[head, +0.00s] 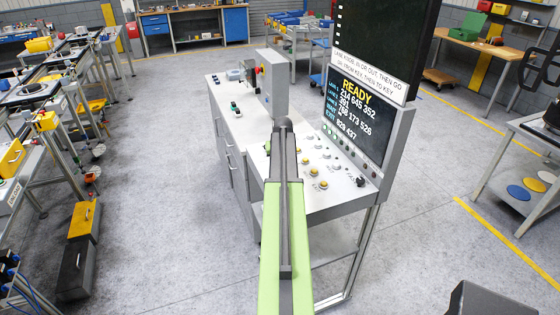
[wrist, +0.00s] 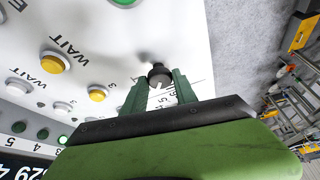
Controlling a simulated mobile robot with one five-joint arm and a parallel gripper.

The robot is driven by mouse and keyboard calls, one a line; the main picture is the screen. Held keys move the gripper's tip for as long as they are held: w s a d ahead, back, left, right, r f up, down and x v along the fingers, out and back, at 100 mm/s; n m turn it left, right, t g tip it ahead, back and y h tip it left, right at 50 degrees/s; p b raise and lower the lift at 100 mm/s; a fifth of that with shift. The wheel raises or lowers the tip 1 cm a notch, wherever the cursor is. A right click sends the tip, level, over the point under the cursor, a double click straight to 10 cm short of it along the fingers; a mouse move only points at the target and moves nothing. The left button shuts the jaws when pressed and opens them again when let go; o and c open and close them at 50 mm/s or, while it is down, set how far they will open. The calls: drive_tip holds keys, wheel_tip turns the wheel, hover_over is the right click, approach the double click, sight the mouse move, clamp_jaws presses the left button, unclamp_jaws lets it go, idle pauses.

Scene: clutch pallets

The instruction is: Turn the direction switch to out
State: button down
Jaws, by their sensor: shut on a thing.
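My gripper (wrist: 158,80) has its two green fingers on either side of a dark round knob (wrist: 158,72), shut on it. The knob stands on the white panel (wrist: 185,30) with printed numbers such as 3, 4 and 5 around it. In the head view my arm reaches over the white console (head: 335,205), and the arm hides the gripper and the held knob. I cannot make out a label for in or out, so I cannot tell which control is the direction switch or how it is set.
Yellow buttons (wrist: 54,63) marked WAIT, white buttons and green lamps share the panel. A black knob (head: 361,181) sits near the console's right corner. The screen (head: 352,112) reads READY. A grey box (head: 264,85) with a red part stands at the console's back.

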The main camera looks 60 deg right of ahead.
drive_tip(key=m+g, duration=0.1)
drive_tip(key=m, duration=0.4)
drive_tip(key=shift+a+g+h, duration=0.1)
drive_tip(key=shift+g+h, duration=0.3)
idle(0.4)
drive_tip(key=c, duration=1)
unclamp_jaws()
drive_tip(key=p+v, duration=1.6)
drive_tip(key=v, duration=0.1)
drive_tip(key=shift+a, duration=0.15)
